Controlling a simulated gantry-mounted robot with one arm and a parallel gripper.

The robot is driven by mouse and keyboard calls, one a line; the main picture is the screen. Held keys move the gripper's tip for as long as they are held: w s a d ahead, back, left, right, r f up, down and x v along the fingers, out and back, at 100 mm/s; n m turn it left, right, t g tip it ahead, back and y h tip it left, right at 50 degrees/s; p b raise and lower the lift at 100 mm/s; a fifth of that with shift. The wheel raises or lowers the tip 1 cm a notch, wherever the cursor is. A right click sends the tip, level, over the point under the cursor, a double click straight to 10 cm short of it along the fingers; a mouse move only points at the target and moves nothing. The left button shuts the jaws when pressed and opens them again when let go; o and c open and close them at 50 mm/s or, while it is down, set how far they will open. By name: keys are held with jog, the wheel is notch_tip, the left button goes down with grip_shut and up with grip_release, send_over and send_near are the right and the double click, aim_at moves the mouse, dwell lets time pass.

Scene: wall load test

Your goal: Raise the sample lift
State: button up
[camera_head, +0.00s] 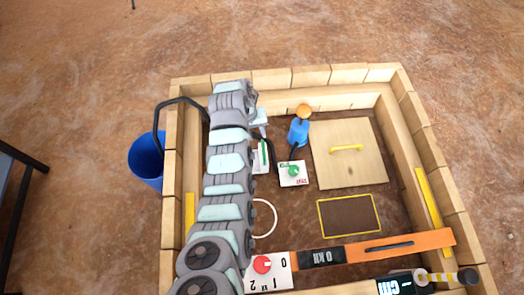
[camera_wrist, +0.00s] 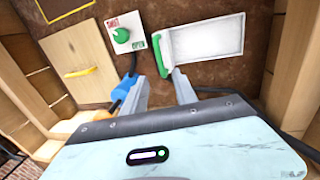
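A white rectangular panel (camera_wrist: 222,36) carries a green lever or handle (camera_wrist: 165,52) along its left edge in the wrist view. The green handle also shows in the head view (camera_head: 264,153), partly beside my arm. Nothing in view is clearly labelled as the sample lift. A green knob (camera_wrist: 121,35) sits on a small white labelled plate left of it, also seen in the head view (camera_head: 293,170). My gripper (camera_wrist: 162,86) is open, with its two fingers apart just short of the green handle's lower end. I see nothing between the fingers.
A blue piece with an orange ball (camera_head: 304,111) stands close by the gripper. A wooden hatch with a yellow handle (camera_head: 346,148) lies to its right. Wooden block walls (camera_head: 291,78) enclose the pit. An orange beam (camera_head: 427,240) and red knob (camera_head: 262,264) are at the front. A blue bucket (camera_head: 146,160) stands outside.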

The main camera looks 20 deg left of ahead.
aim_at(263, 148)
jog(key=f+b, duration=0.1)
jog(key=f, duration=0.2)
jog(key=d+f+b, duration=0.1)
jog(key=f+b, duration=0.1)
jog(key=f, duration=0.2)
jog(key=f+b, duration=0.1)
jog(key=f, duration=0.2)
jog(key=shift+w+d+f, duration=0.25)
jog(key=shift+w+d, duration=0.15)
grip_shut()
dwell(1.1)
